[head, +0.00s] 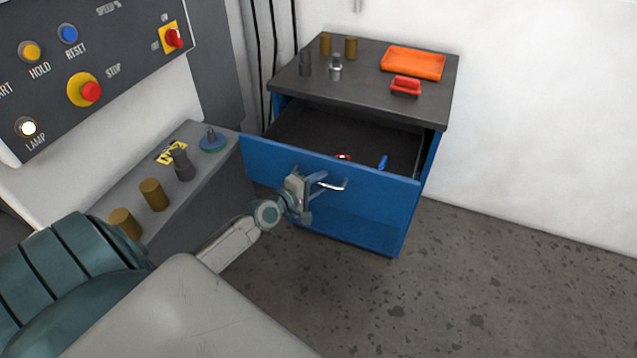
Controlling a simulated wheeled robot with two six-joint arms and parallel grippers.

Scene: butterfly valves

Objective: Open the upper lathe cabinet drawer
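The blue lathe cabinet (352,222) stands against the wall. Its upper drawer (265,160) is pulled well out, and its dark inside shows below the cabinet top. A silver bar handle (336,185) sits on the drawer front. My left gripper (320,183) is at the left part of this handle, its fingers overlapping the bar in the picture. Whether the fingers are closed on the bar is unclear. My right gripper is not in view.
A red-and-white item (343,157) and a blue item (382,162) show in the drawer. An orange tray (412,62), a red-handled item (406,86) and small cylinders stand on the cabinet top (365,95). The lathe panel (120,50) is at left. Floor at right is clear.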

